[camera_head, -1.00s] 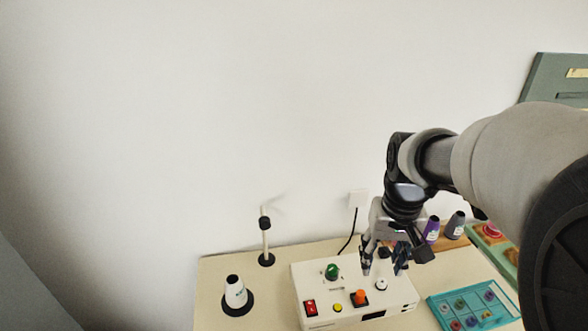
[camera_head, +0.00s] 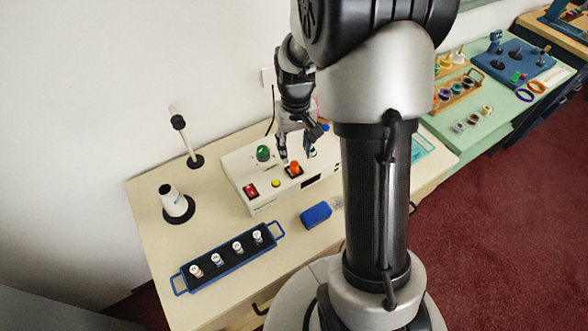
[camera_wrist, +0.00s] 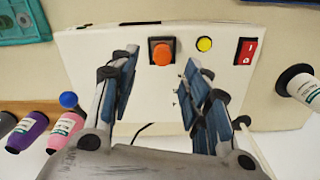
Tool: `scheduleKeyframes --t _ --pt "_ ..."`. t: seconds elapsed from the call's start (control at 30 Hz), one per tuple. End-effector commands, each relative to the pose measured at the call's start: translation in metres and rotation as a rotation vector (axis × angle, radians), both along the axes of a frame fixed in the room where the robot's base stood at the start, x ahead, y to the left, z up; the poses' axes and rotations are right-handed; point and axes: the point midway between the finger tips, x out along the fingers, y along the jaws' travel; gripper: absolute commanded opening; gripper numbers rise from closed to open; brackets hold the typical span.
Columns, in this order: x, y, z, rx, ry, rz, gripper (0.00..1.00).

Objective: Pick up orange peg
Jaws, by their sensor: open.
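The orange peg (camera_head: 295,166) stands on a dark square base on top of a white control box (camera_head: 239,189). In the wrist view the orange peg (camera_wrist: 162,53) shows as a round orange end, with the box (camera_wrist: 143,118) behind it. My gripper (camera_head: 298,155) is open and empty over the box, close to the peg. In the wrist view my gripper (camera_wrist: 160,66) has one finger on each side of the peg in the picture. I cannot tell the exact height gap.
Near the peg are a green knob (camera_head: 263,153), a yellow button (camera_head: 276,184) and a red switch (camera_head: 251,191).

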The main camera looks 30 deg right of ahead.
Motion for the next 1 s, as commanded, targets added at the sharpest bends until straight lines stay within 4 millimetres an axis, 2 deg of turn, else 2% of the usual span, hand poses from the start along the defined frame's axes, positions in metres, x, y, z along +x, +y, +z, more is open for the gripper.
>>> scheduleKeyframes --t 0.23,0.53,0.77,1.0 --pt "0.000 0.001 -0.014 0.000 0.000 0.000 0.43" --pt "0.000 0.004 -0.057 0.002 0.001 0.001 0.43" --pt "0.001 0.003 -0.057 0.002 -0.002 0.001 0.43" --pt "0.000 0.003 -0.057 0.002 -0.002 0.001 0.29"
